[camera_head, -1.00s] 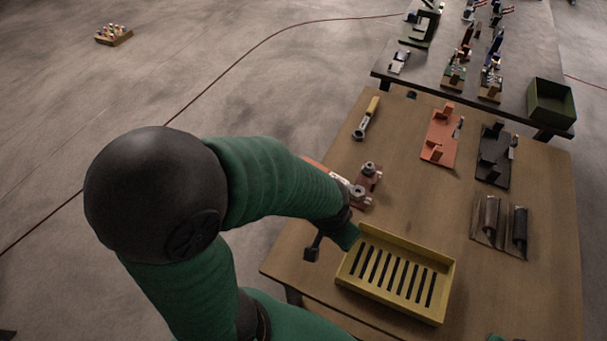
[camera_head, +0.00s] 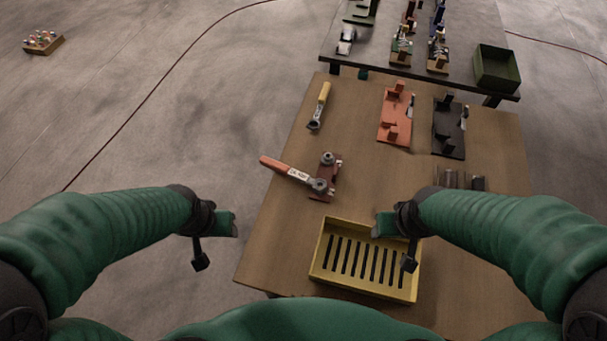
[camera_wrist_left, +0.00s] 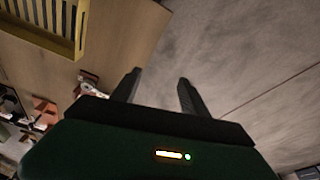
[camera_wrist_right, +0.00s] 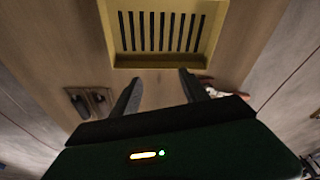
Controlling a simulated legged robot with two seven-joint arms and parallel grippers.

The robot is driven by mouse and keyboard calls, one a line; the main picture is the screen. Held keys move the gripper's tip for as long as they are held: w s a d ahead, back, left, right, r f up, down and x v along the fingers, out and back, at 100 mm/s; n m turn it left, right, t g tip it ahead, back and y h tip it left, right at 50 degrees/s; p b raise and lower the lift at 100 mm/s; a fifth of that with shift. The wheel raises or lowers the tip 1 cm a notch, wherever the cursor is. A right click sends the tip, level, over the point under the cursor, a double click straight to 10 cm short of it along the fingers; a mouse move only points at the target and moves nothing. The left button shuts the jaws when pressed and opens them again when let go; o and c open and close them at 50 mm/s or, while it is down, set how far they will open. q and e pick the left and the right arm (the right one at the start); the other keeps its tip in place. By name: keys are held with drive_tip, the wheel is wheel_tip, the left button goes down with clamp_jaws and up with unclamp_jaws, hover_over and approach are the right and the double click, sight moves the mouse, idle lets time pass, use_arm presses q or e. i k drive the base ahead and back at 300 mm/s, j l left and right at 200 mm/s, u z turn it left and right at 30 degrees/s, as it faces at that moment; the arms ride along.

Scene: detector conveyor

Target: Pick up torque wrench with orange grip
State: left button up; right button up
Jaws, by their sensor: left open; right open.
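The torque wrench with the orange grip (camera_head: 276,165) lies on the wooden table near its left edge. Its grip points left and its head (camera_head: 319,185) rests at a dark red block (camera_head: 326,178). A second wrench with a yellow grip (camera_head: 320,105) lies farther back. My left gripper (camera_head: 236,224) is open and empty, left of the table edge and nearer to me than the orange wrench. In the left wrist view its fingers (camera_wrist_left: 157,90) stand apart with nothing between. My right gripper (camera_head: 376,226) is open and empty above the yellow tray; its fingers show in the right wrist view (camera_wrist_right: 159,88).
The yellow slotted tray (camera_head: 317,264) sits at the table's front. An orange fixture (camera_head: 393,118) and a black fixture (camera_head: 447,130) stand at the back right. A second table with a green bin (camera_head: 497,68) is behind. The wood around the orange grip is fairly clear.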

sight(275, 166)
drive_tip(key=j+z, duration=0.75)
drive_tip(key=z, duration=0.15)
drive_tip(key=j+z, duration=0.45)
drive_tip(key=k+j+z, duration=0.1)
drive_tip(key=j+z, duration=0.2)
drive_tip(key=z, duration=0.15)
drive_tip(key=k+j+z, duration=0.15)
drive_tip(key=z, duration=0.25)
drive_tip(key=k+j, duration=0.05)
drive_tip(key=j, duration=0.05)
